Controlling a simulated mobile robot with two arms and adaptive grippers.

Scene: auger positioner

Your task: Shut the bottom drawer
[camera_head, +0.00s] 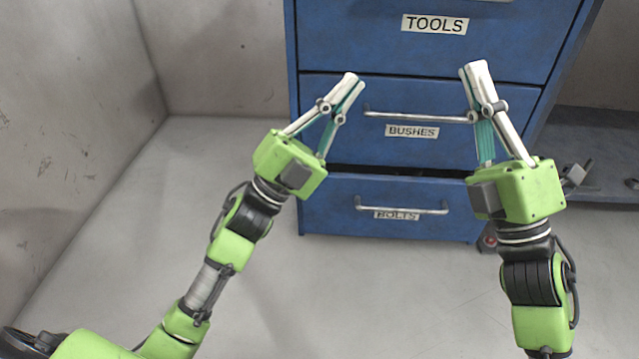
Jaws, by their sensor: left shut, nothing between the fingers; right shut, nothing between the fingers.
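The blue bottom drawer (345,226) carries a BOLTS label (396,216) and a silver bar handle (425,211). A dark gap shows along its top edge, so it stands out a little from the cabinet (293,60). My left gripper (350,82) is shut and empty, with its tips over the left part of the BUSHES drawer (345,105). My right gripper (474,70) is shut and empty, with its tips over the right part of the cabinet near the TOOLS drawer's (350,40) lower edge. Both appear above the bottom drawer's handle in the picture; neither visibly touches it.
The BUSHES drawer with its own bar handle (415,117) and the TOOLS drawer above look closed. Grey walls (220,55) stand left and behind. The pale floor (130,230) is clear at left. A dark low shelf (600,150) lies right of the cabinet.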

